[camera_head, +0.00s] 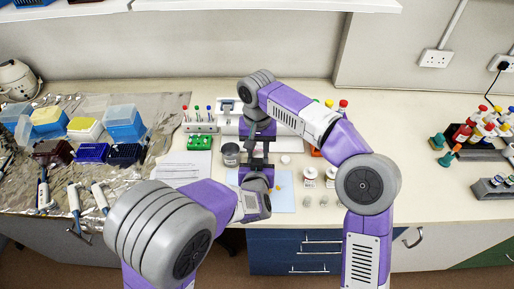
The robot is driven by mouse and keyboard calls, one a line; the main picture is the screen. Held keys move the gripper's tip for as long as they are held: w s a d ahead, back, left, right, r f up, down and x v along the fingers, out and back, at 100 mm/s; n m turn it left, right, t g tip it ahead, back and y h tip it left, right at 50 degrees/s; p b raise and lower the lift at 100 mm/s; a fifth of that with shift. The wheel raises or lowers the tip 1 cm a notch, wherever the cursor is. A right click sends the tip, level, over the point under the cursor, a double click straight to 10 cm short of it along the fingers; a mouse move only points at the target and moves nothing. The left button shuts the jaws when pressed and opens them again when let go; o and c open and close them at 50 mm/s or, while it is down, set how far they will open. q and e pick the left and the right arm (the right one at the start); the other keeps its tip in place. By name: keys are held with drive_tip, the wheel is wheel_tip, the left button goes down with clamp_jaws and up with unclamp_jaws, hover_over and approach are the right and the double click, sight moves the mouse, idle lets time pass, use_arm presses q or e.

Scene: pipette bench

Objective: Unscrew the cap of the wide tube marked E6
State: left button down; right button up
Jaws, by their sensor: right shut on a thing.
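My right gripper (258,140) points down over the middle of the bench, below the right forearm that arches in from the right. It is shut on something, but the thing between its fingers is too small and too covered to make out. My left gripper (257,164) comes in from the front, close to the right one. The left wrist covers much of it, so its opening cannot be told. The wide tube marked E6 and its cap cannot be picked out; no label is readable.
A grey pot (230,154), a green rack (199,143) and a white tube rack (200,127) stand left of the grippers. A blue mat (284,203) lies in front, with small white-lidded jars (309,174) to its right. Tip boxes and pipettes cover the foil at left.

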drive_tip(key=o, duration=1)
drive_tip(key=shift+s+a, duration=0.1)
drive_tip(key=shift+a, duration=0.25)
drive_tip(key=shift+o, duration=0.2)
drive_tip(key=shift+r, duration=2.3)
drive_tip(key=shift+c, duration=0.3)
drive_tip(key=shift+d+f, duration=0.15)
drive_tip(key=shift+f, duration=0.15)
drive_tip(key=shift+s+g, duration=0.1)
drive_tip(key=shift+g, duration=0.2)
drive_tip(key=shift+d, duration=0.1)
drive_tip(key=shift+d+f, duration=0.2)
drive_tip(key=shift+f, duration=0.8)
drive_tip(key=shift+d+f, duration=0.15)
drive_tip(key=shift+f, duration=0.8)
